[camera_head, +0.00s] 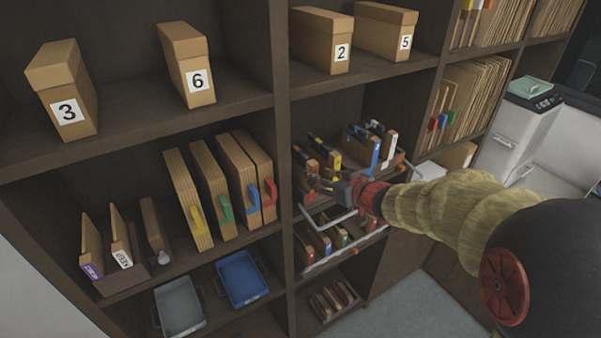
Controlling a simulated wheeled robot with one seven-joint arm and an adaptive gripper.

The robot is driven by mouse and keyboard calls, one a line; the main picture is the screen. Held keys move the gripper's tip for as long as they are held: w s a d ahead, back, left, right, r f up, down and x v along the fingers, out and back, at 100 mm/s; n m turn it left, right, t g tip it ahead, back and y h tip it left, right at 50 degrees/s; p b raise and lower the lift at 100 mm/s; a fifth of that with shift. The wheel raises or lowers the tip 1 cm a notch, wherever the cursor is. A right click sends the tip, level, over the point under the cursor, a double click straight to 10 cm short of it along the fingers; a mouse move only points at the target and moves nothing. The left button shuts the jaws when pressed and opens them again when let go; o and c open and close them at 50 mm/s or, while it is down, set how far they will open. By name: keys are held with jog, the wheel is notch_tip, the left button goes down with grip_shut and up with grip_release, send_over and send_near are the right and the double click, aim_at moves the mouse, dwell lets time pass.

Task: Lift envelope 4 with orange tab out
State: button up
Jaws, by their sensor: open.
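My gripper (318,184) is at the front of the middle right compartment, with its fingers apart and pointing left. Nothing shows between the fingers, though they are small and dark. Behind and above it stand several tan envelopes or folders with coloured tabs: a red-and-yellow tabbed group (318,150) at left and a blue-tabbed one (374,153) at right. No number 4 is readable on any of them. I cannot tell which, if any, carries an orange tab. My gripper and wrist hide the lower front of this compartment.
Numbered boxes 3 (64,90), 6 (190,68), 2 (324,40) and 5 (387,30) stand above. Tabbed folders (228,185) fill the left compartment. A grey tray (180,306) and blue tray (240,278) sit below. Wooden uprights (283,120) bound the compartments.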

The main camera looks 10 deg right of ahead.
aim_at(300, 174)
jog(key=x, duration=0.6)
jog(key=shift+a+f, duration=0.35)
jog(key=shift+a, duration=0.05)
jog(key=shift+c, duration=0.6)
grip_shut()
